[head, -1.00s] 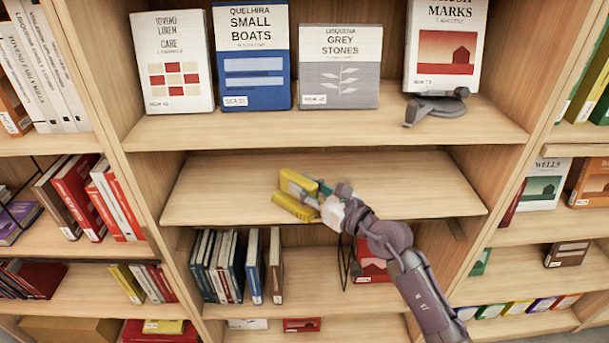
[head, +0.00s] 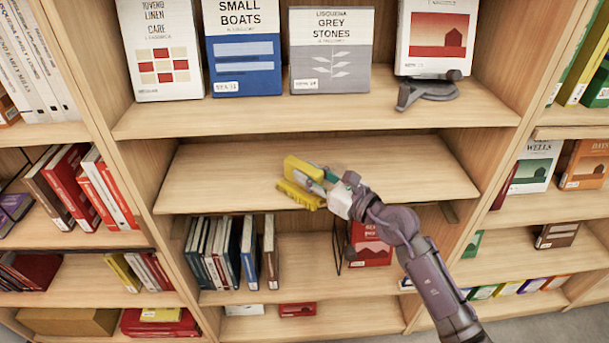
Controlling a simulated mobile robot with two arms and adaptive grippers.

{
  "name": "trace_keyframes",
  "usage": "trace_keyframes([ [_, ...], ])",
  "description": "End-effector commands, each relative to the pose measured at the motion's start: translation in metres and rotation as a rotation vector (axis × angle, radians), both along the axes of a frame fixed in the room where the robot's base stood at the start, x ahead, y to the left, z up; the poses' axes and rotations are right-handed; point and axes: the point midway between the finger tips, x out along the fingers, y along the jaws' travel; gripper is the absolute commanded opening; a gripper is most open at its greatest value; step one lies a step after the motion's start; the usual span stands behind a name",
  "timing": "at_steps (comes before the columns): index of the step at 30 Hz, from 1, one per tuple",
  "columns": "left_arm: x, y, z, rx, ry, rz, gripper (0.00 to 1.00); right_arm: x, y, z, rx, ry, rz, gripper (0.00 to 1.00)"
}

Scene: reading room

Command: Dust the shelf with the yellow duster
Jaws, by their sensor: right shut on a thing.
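The yellow duster (head: 301,182) is held in my right gripper (head: 328,186), over the front part of the shelf (head: 215,178). The shelf is an empty, pale wooden board in the middle of the bookcase. My right arm comes in from the lower right and the gripper is shut on the duster. The duster's bristled yellow edge faces down near the shelf's front edge; I cannot tell whether it touches the board. My left gripper is not in view.
Upright display books, such as Grey Stones (head: 330,52), stand on the shelf above, with a dark grey object (head: 428,90) at right. Below are a row of books (head: 225,252), a black wire bookend (head: 337,245) and a red book (head: 371,245). Uprights bound both sides.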

Motion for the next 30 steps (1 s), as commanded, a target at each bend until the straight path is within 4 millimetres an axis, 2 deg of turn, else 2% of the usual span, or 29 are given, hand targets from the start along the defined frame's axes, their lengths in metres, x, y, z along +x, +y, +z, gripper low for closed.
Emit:
trace_keyframes([
  [7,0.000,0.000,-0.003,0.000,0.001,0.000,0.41,0.004,0.000,-0.001,0.000,0.000,0.000,0.00],
  [19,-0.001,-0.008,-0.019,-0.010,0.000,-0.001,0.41,0.037,0.001,-0.002,0.000,-0.001,0.001,0.00],
  [30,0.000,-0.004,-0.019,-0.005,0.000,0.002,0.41,0.040,0.001,-0.002,-0.001,0.001,0.001,0.00],
])
